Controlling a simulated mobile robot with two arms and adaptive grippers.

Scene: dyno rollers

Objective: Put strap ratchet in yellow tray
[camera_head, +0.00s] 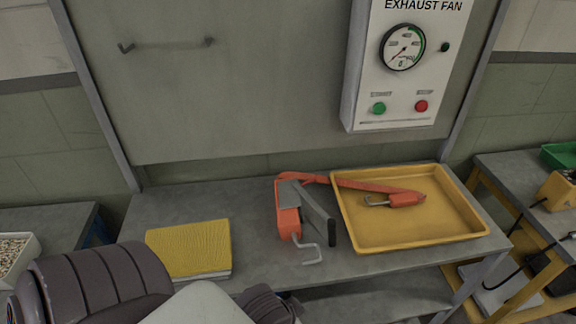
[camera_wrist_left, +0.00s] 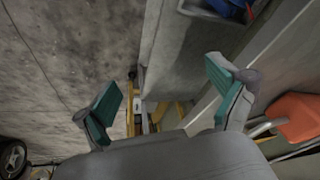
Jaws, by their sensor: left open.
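The strap ratchet (camera_head: 289,212), an orange body with a grey lever and a bent metal hook, lies on the grey bench left of the yellow tray (camera_head: 410,240). Its orange strap (camera_head: 345,183) runs over the tray's left rim to an orange hook end (camera_head: 405,200) lying in the tray. My left arm enters the head view at the bottom left; its fingertips are not clear there. In the left wrist view my left gripper (camera_wrist_left: 162,74) is open and empty, its teal-padded fingers apart. An orange piece (camera_wrist_left: 300,115), apparently the ratchet, shows at the right edge, outside the fingers.
A folded yellow cloth (camera_head: 188,248) lies on the bench left of the ratchet. The exhaust fan panel (camera_head: 405,70) is on the wall behind. Another table (camera_head: 530,190) stands to the right. Bare bench lies between cloth and ratchet.

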